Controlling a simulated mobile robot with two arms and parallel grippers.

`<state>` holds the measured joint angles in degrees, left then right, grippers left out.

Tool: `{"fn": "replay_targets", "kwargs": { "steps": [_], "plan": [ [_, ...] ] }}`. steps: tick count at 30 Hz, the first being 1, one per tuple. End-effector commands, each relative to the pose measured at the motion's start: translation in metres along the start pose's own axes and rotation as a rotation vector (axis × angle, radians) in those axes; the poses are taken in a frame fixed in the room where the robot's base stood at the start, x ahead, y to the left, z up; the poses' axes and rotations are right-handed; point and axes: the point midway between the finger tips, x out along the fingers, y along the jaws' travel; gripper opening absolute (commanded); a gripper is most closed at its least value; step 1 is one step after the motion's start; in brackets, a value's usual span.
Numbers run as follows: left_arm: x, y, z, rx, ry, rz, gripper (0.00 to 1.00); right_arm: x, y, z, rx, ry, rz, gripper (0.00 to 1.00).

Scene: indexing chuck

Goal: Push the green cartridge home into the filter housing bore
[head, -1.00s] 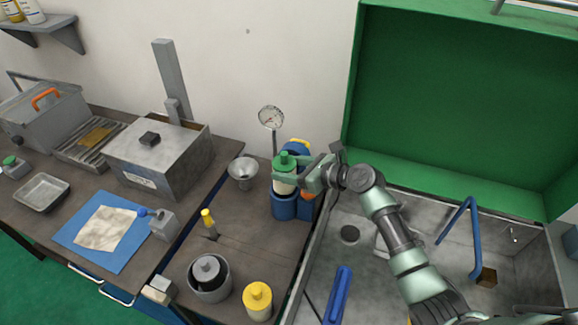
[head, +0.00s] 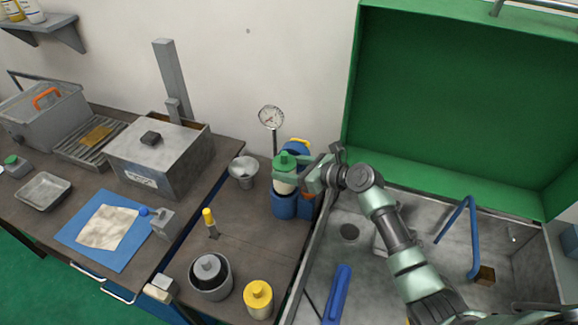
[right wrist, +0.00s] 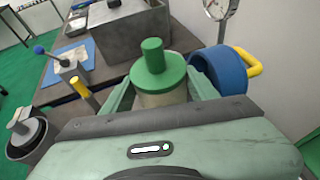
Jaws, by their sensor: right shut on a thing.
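The green cartridge (head: 285,162), with a green cap and knob over a pale body, stands upright at the mouth of the blue filter housing (head: 284,206). Its lower part is hidden inside the housing. My right gripper (head: 300,179) is shut on the cartridge from the right. In the right wrist view the green cap (right wrist: 158,70) sits between the two fingers, with the pale body showing below it. The housing bore is hidden there. My left gripper is not in view.
A blue cylinder with a yellow handle (right wrist: 252,68) stands right behind the cartridge. A dial gauge (head: 271,117) and a funnel (head: 244,170) are close by. A grey cartridge in a pot (head: 209,275) and a yellow-capped cartridge (head: 258,298) stand in front.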

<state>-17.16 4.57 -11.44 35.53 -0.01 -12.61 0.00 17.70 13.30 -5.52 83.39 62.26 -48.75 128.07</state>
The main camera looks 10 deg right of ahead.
Motion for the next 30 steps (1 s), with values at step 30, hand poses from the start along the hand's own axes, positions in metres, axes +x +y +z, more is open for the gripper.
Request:
{"fn": "replay_targets", "kwargs": {
  "steps": [30],
  "plan": [
    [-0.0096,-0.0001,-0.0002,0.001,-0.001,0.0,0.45,-0.0002,-0.0003,0.0005,-0.001,-0.001,-0.001,0.1]
  ]
}}
